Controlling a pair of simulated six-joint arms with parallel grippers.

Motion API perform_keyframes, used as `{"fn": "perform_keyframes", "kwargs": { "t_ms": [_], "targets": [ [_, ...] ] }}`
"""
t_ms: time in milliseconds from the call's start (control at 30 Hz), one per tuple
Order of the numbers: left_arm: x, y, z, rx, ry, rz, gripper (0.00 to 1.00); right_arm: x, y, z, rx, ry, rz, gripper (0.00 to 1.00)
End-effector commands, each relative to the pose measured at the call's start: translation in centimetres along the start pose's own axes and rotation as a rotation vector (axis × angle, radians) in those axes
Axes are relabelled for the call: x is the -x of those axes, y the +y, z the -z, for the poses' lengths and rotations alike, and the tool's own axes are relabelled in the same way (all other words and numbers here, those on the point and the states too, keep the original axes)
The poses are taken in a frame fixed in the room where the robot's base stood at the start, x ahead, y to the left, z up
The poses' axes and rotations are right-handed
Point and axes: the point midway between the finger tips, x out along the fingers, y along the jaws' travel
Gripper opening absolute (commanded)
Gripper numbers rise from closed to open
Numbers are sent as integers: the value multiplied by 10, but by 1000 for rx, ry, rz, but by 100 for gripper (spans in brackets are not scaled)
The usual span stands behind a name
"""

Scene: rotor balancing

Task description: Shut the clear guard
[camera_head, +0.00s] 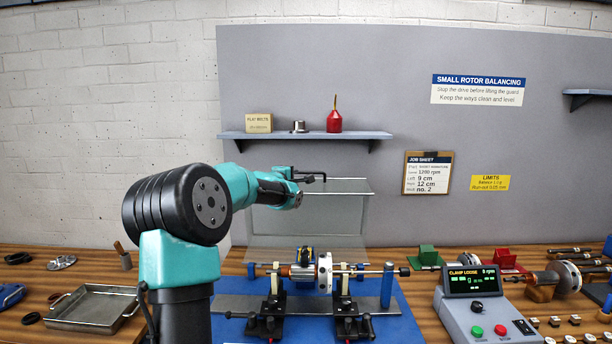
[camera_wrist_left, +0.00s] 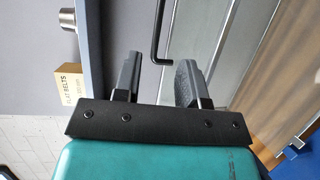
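The clear guard (camera_head: 345,215) stands raised behind the rotor (camera_head: 325,272) in the head view, its upper edge below the wall shelf. A black bent handle (camera_head: 313,178) is at its upper edge. My left gripper (camera_head: 292,176) is at the guard's upper left, close to the handle. In the left wrist view my left gripper (camera_wrist_left: 159,64) has its two fingers apart, with the handle (camera_wrist_left: 157,30) reaching in between the tips. I cannot tell whether it touches either finger. The guard's panel (camera_wrist_left: 205,35) lies right of the handle there. My right gripper is not in view.
The rotor rests on supports over a blue base (camera_head: 400,325). A control box (camera_head: 480,305) reading "CLAMP LOOSE" stands to its right. A metal tray (camera_head: 95,308) sits at left. The wall shelf (camera_head: 305,135) with a belt box (camera_head: 258,123) and red oil can (camera_head: 334,121) is above the guard.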

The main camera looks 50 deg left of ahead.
Motion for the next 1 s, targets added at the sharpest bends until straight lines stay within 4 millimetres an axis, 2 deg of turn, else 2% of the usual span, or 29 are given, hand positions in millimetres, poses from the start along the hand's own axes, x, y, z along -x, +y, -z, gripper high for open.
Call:
{"fn": "perform_keyframes", "kwargs": {
  "t_ms": [200, 700, 1000],
  "targets": [
    [-33, -1, 0, -1, -1, 1, 38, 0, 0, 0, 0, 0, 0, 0],
    [-100, -1, 0, -1, 0, 1, 38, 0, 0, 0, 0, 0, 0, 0],
    [-116, 0, 0, -2, 0, 0, 38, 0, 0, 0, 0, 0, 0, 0]
  ]
}}
